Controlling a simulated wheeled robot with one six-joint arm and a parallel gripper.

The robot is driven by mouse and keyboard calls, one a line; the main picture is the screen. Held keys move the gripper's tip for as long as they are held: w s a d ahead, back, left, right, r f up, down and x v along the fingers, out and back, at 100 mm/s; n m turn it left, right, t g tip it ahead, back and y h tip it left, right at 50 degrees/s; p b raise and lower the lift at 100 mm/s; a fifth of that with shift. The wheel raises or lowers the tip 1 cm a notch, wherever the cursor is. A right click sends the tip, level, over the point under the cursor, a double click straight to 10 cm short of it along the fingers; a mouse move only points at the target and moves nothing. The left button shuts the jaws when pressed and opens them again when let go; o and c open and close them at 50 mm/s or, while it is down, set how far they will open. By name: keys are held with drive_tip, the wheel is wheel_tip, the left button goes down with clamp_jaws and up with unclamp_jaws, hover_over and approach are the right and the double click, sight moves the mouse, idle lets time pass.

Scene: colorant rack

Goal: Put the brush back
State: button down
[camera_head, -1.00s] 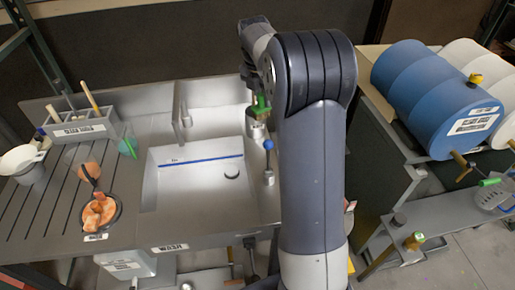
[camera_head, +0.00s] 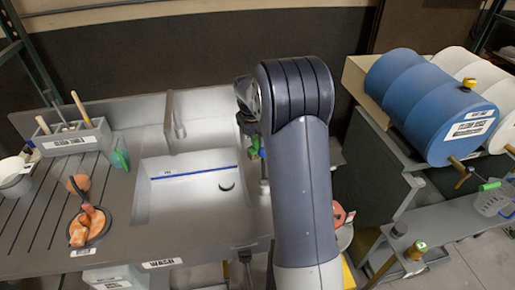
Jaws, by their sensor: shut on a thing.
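My gripper (camera_head: 248,127) shows only in part at the right side of the sink, beside my arm. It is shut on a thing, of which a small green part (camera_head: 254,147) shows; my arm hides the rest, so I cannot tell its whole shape. A grey labelled rack (camera_head: 75,142) stands at the back left of the counter. Several upright tools stand in it, among them one with a light wooden handle (camera_head: 80,107). I cannot see their lower ends.
The sink basin (camera_head: 195,200) is empty apart from its drain. A clear cup with a green thing (camera_head: 119,158), a round dish with orange stuff (camera_head: 88,228) and a white cup (camera_head: 14,172) stand on the left counter. A blue drum (camera_head: 425,105) lies at right.

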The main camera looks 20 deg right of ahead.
sight(258, 147)
drive_tip(key=shift+f, duration=1.85)
drive_tip(key=shift+f, duration=0.1)
drive_tip(key=c, duration=1.3)
unclamp_jaws()
drive_tip(key=r, duration=0.4)
drive_tip(key=a+r, duration=0.1)
drive_tip(key=r, duration=0.3)
drive_tip(key=s+a+r, duration=0.1)
drive_tip(key=r, duration=0.3)
